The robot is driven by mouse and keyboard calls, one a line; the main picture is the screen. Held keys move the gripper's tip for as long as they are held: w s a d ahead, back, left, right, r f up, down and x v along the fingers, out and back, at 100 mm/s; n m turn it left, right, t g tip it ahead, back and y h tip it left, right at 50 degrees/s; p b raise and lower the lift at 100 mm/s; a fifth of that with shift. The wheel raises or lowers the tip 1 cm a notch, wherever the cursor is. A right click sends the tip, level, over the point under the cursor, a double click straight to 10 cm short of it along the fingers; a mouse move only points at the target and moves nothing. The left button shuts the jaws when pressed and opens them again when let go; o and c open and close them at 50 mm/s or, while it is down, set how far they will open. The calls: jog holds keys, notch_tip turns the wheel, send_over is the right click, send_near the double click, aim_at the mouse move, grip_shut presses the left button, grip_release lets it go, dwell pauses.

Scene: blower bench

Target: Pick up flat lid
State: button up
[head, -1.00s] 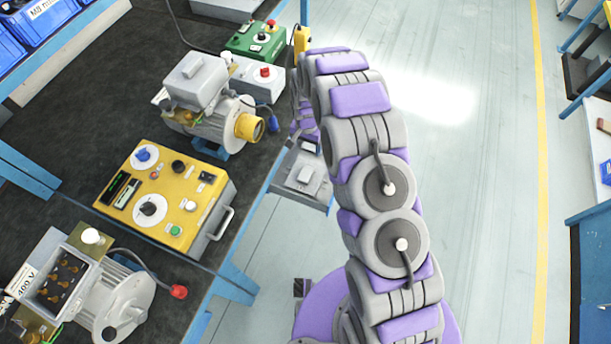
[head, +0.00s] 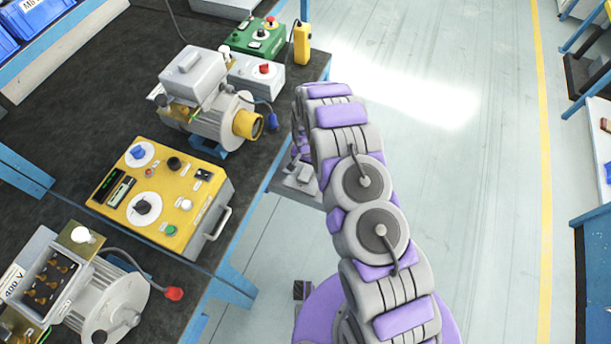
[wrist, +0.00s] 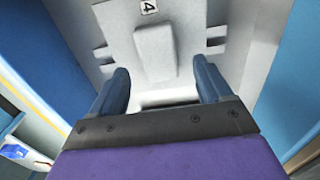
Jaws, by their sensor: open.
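The flat lid, a light-grey plate with a raised block handle (wrist: 157,52), lies ahead of my gripper (wrist: 161,76) in the wrist view. My gripper's two dark blue fingers are open, one towards each side of the handle, with visible gaps. I cannot tell how far above the plate they are. In the head view a grey plate (head: 303,188) beside the bench edge is mostly hidden behind my arm. My fingertips are hidden there too.
The dark bench (head: 75,150) carries a yellow control box (head: 160,195), a motor with a grey box on top (head: 205,110), an open-topped motor (head: 100,300) and a green box (head: 255,35). Open floor lies right.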

aim_at(307, 171)
notch_tip(307, 171, down, 3)
jog(key=shift+s+f+b, duration=0.1)
jog(key=shift+b, duration=0.2)
jog(key=c, duration=1.2)
jog(key=shift+r, duration=0.2)
jog(key=shift+c, duration=0.2)
